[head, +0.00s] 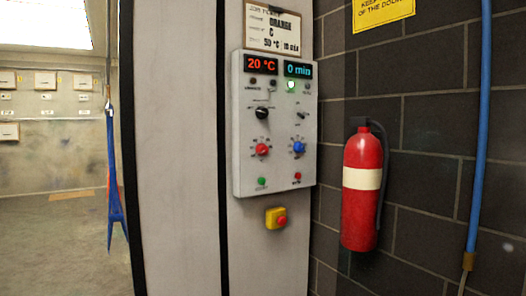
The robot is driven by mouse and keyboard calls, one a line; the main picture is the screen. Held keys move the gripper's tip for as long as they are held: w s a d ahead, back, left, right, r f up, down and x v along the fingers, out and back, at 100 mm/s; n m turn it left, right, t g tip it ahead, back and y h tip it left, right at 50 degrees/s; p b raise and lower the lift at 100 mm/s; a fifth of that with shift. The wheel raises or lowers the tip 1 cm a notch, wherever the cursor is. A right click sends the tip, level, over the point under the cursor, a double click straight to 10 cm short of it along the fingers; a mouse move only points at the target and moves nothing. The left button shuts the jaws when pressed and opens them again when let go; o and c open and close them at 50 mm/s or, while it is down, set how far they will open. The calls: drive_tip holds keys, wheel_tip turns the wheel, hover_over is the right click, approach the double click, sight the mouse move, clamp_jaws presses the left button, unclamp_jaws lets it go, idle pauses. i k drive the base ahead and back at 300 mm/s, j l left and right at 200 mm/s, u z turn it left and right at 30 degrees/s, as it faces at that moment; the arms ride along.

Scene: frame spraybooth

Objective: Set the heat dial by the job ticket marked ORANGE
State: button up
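The control panel (275,125) is a grey box on the pale booth wall in the head view. The job ticket (272,28) above it reads ORANGE, C, 50 °C and what looks like 10 min; the small print is unclear. The red display (261,64) shows 20 °C and the cyan display (298,70) shows 0 min. The red dial (262,149) sits lower left, under the red display, and the blue dial (299,147) lower right. A black selector knob (262,113) is above the red dial. My gripper is not in view.
A yellow box with a red button (276,218) is below the panel. A red fire extinguisher (361,190) hangs on the dark block wall to the right, near a blue pipe (479,130). The booth opening (60,180) is at left, with a blue hanging item (112,190).

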sight(261, 149)
drive_tip(key=i+z, duration=0.35)
drive_tip(key=i+j+z, duration=0.15)
drive_tip(key=z, duration=0.2)
drive_tip(key=i+j+z, duration=0.2)
drive_tip(key=z, duration=0.2)
drive_tip(key=i+j, duration=0.35)
drive_tip(key=i+j+z, duration=0.1)
drive_tip(key=i+j, duration=0.25)
drive_tip(key=j, duration=0.15)
